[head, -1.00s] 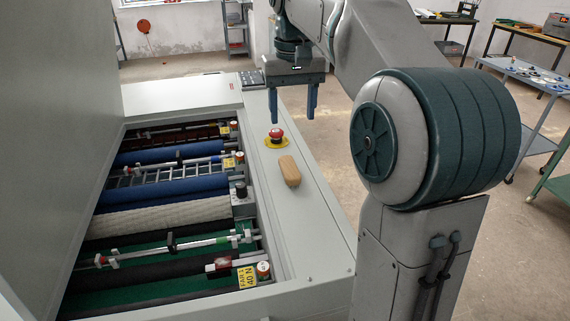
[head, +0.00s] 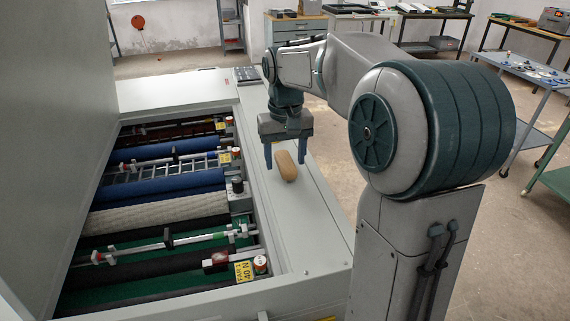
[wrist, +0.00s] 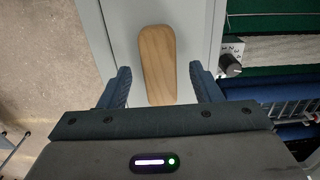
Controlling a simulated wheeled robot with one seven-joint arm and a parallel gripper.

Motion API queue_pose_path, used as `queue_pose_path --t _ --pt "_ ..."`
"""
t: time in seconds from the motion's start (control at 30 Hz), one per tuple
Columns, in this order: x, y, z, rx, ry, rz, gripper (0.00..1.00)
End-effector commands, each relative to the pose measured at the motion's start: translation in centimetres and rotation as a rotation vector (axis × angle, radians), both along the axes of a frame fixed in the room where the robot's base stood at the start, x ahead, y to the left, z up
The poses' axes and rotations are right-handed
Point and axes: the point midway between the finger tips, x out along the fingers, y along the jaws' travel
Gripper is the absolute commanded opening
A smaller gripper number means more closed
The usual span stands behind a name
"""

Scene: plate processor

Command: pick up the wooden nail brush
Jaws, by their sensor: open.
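The wooden nail brush (head: 287,166) is a light brown rounded block lying on the grey right-hand ledge of the plate processor (head: 319,228). In the wrist view the brush (wrist: 158,64) lies lengthwise between and just ahead of the fingertips. My gripper (head: 286,164) points down over the ledge, its fingers apart on either side of the brush in the picture. In the wrist view my gripper (wrist: 159,72) is open and empty, with a gap between each finger and the wood. The exact height above the ledge is hard to tell.
The processor's open bay with rollers (head: 160,205) lies left of the ledge, and a black knob (wrist: 230,65) stands close by. The raised lid (head: 55,120) blocks the left side. A blue trolley table (head: 525,72) stands off to the right, with floor between.

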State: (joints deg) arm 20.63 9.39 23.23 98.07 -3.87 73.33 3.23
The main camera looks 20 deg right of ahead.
Motion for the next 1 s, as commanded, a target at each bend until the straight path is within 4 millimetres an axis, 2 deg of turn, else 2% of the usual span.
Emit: queue_pose_path --t 0.27,0.43,0.77,1.0 --pt "0.0 0.0 -0.4 0.0 0.0 -0.001 0.58" --pt "0.0 0.0 -0.3 0.0 0.0 -0.001 0.11" --pt "0.0 0.0 -0.2 0.0 -0.001 -0.001 0.09" --pt "0.1 0.0 1.7 0.0 -0.004 -0.001 0.09"
